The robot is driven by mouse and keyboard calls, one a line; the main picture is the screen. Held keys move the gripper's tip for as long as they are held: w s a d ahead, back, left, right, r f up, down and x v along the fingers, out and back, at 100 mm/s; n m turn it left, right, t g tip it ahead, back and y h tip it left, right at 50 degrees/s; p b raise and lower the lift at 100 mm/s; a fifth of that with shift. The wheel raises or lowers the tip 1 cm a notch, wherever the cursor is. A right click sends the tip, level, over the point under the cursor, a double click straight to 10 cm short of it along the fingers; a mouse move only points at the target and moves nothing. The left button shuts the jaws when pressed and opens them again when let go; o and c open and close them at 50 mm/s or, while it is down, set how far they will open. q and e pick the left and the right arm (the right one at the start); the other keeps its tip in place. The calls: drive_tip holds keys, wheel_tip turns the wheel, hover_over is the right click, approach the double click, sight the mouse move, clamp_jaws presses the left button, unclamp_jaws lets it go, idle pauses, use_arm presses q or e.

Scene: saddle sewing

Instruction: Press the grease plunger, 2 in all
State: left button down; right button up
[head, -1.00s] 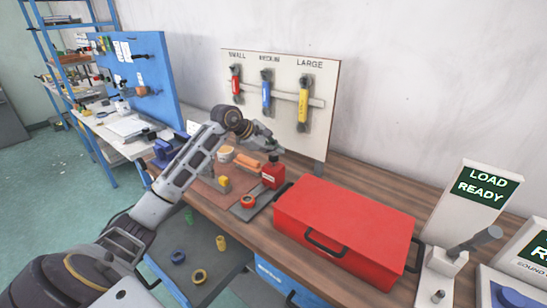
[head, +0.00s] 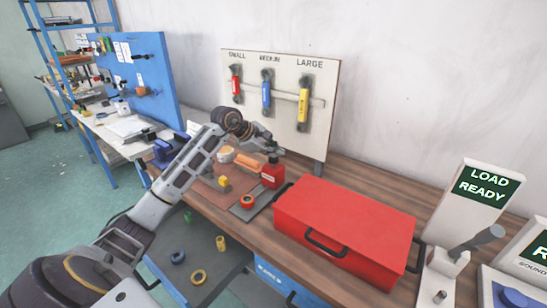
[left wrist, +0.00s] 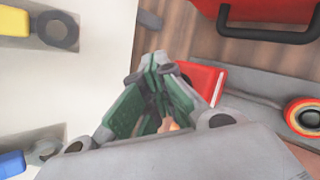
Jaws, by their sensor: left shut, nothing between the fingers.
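My left gripper (head: 280,150) is shut and empty, close above the plunger top. I cannot tell whether it touches the plunger. Its green-lined fingers (left wrist: 162,95) fill the middle of the left wrist view. My right gripper is not in view.
A red toolbox (head: 345,228) with black handles stands close to the right. A board (head: 285,135) with red, blue and yellow tools rises behind. A "LOAD READY" display (head: 484,187) stands at the right.

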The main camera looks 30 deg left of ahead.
sight(275, 159)
use_arm(q)
drive_tip(key=shift+f+b, duration=0.4)
drive_tip(key=shift+f, duration=0.15)
idle(0.7)
drive_tip(key=shift+r, duration=0.15)
drive_tip(key=shift+r+p, duration=0.7)
drive_tip(key=shift+r, duration=0.8)
drive_tip(key=shift+r, duration=0.1)
drive_tip(key=shift+r+p, duration=1.35)
drive_tip(key=shift+r, duration=1.1)
